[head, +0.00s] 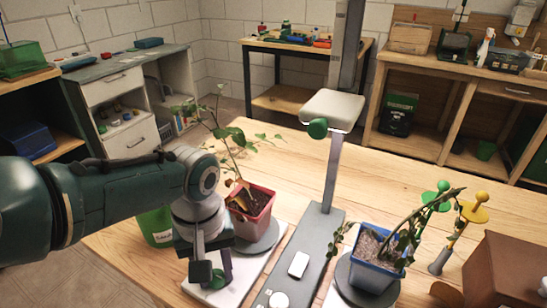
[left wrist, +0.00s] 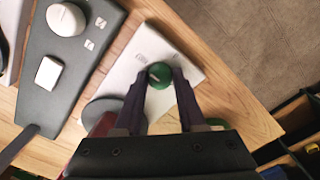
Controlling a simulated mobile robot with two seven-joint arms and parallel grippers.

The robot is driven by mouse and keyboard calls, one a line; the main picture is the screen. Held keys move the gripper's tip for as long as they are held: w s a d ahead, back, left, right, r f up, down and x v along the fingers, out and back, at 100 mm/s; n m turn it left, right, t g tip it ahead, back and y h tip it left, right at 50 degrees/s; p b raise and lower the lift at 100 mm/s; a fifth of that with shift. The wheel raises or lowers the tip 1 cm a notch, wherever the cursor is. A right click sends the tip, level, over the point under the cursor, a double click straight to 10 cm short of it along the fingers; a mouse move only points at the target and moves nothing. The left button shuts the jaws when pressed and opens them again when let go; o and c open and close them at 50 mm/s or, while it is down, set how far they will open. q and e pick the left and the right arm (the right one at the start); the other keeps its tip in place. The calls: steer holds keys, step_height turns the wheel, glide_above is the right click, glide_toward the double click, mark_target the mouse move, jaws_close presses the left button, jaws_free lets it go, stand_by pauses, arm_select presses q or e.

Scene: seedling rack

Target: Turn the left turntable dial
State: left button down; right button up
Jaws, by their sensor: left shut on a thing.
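The left turntable has a white base (head: 250,272) and a grey disc (head: 266,240) with a red pot (head: 252,212) and a leaning plant on it. Its green dial (left wrist: 160,75) sits on the white base between the two dark fingers of my left gripper (left wrist: 161,78). The fingers are closed on the dial's sides. In the head view my left gripper (head: 214,278) points down at the base's front end and partly hides the dial. My right gripper is not in view.
A grey stand (head: 302,255) with a post, white switch and knob is just right of the turntable. A blue pot (head: 376,262) stands on the right turntable. A green container (head: 155,228) is behind my left arm. A brown box (head: 505,272) is at far right.

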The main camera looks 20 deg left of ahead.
mark_target(215, 274)
arm_select(q)
steer(key=c, duration=0.5)
jaws_free()
step_height(215, 274, up, 10)
steer(key=p, duration=0.6)
